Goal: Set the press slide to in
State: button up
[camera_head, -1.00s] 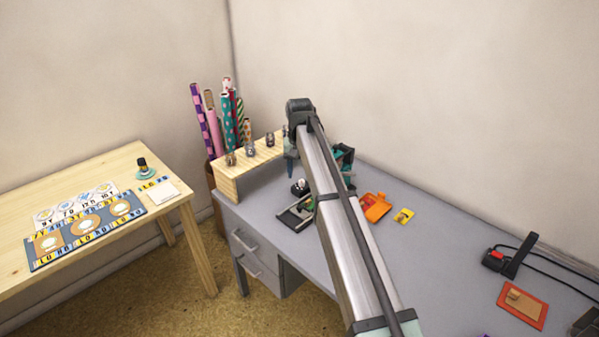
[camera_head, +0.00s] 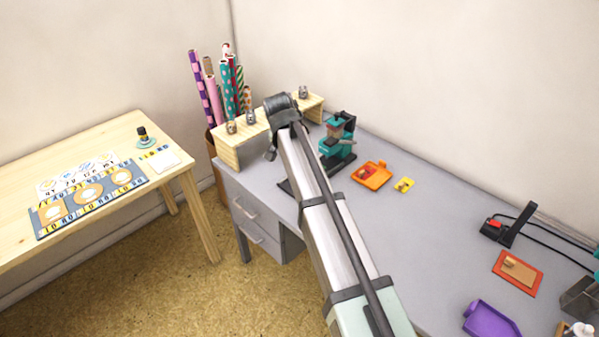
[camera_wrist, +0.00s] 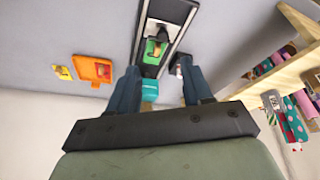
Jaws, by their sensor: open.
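The teal and black press (camera_head: 338,140) stands on the grey desk, right of my arm in the head view. Its slide (camera_head: 285,187) is mostly hidden behind my arm there, with only a dark edge showing. In the wrist view the slide (camera_wrist: 177,45) is a dark-edged track with a grey plate and a green piece (camera_wrist: 155,48) on it. A teal part of the press (camera_wrist: 150,86) shows between my fingers. My gripper (camera_wrist: 160,80) is open, its blue-grey fingers apart and empty. I cannot tell their height above the slide.
An orange tray (camera_head: 371,175) and a yellow card (camera_head: 404,185) lie right of the press. A wooden shelf (camera_head: 240,150) with small stamps stands at the desk's left end. A small dark-topped item (camera_wrist: 181,65) sits close to the right finger.

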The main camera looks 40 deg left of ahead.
jog(key=shift+m, duration=0.6)
jog(key=x, duration=1.4)
jog(key=shift+a+r, duration=0.1)
jog(key=shift+a, duration=0.2)
grip_shut()
jog(key=shift+w, duration=0.15)
